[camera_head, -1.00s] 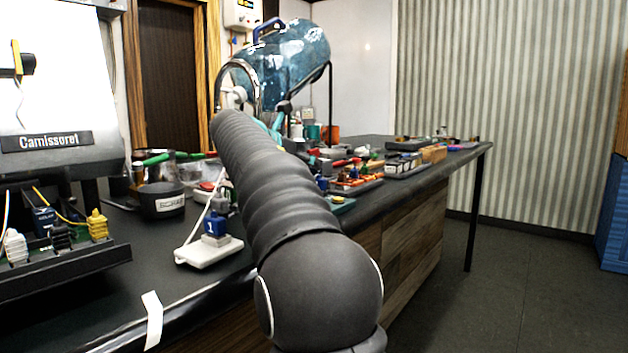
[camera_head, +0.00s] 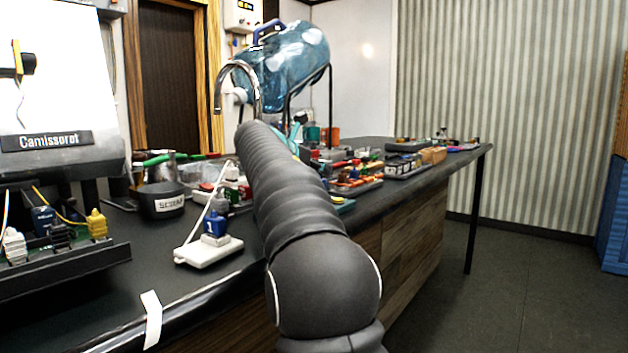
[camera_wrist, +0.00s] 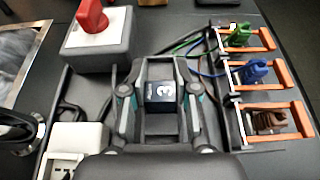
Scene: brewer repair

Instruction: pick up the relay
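A dark block with a white "3" (camera_wrist: 161,92), which looks like the relay, shows in the middle of the wrist view. My gripper (camera_wrist: 161,80) has its two dark fingers on either side of it. The fingers are spread apart, with the block between them in the picture. I cannot tell whether the fingers touch its sides or how far below the tips it sits.
In the wrist view, a grey box with a red knob (camera_wrist: 93,22) stands at upper left and a white socket (camera_wrist: 72,148) at lower left. Orange-framed slots with coloured plugs (camera_wrist: 258,75) lie at right.

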